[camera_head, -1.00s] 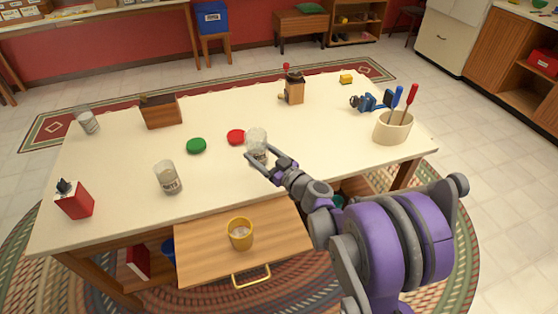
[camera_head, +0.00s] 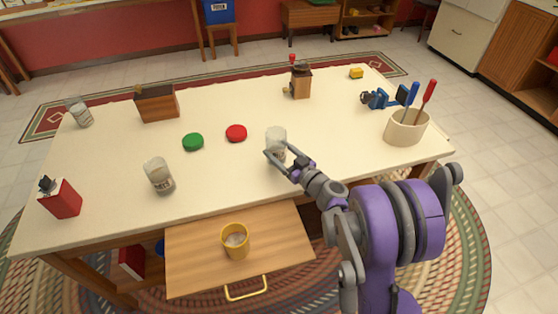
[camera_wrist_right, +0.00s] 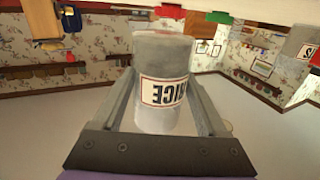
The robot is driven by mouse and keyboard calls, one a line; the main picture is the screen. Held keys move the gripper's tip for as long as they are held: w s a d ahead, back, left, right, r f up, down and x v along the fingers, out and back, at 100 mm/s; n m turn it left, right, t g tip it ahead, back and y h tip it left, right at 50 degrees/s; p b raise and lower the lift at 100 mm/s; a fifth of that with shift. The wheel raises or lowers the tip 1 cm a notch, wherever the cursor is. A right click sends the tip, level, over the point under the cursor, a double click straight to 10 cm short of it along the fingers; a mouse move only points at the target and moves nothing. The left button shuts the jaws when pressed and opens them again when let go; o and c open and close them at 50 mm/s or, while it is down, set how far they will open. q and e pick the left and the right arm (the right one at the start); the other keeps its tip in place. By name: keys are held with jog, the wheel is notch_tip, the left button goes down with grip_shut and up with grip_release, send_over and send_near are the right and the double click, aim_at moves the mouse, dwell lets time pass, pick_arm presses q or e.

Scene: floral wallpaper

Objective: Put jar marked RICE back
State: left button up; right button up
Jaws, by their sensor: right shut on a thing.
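The jar marked RICE (camera_wrist_right: 163,82) is between the two fingers of my right gripper (camera_wrist_right: 165,120), which is shut on it. Its label shows upside down in the wrist view. In the head view the jar (camera_head: 276,137) is clear with pale contents, over the front middle of the table. My right gripper (camera_head: 277,158) reaches it from the front right. I cannot tell whether the jar touches the tabletop. My left gripper is not in view.
On the table (camera_head: 225,185) are another labelled jar (camera_head: 159,178), a jar at far left (camera_head: 79,113), green lid (camera_head: 193,142), red lid (camera_head: 236,133), wooden box (camera_head: 157,104), grinder (camera_head: 300,82), red box (camera_head: 61,199) and tool crock (camera_head: 407,128). An open drawer (camera_head: 200,278) holds a yellow mug (camera_head: 235,241).

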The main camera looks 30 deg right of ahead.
aim_at(282, 161)
jog(key=shift+f+b, duration=0.35)
jog(key=shift+f, duration=1.4)
jog(key=shift+f, duration=0.1)
jog(key=o, duration=1.6)
jog(key=shift+c, duration=0.2)
jog(key=shift+r, duration=0.2)
jog(key=s+d, duration=0.2)
jog(key=s, duration=1)
jog(key=shift+f, duration=0.1)
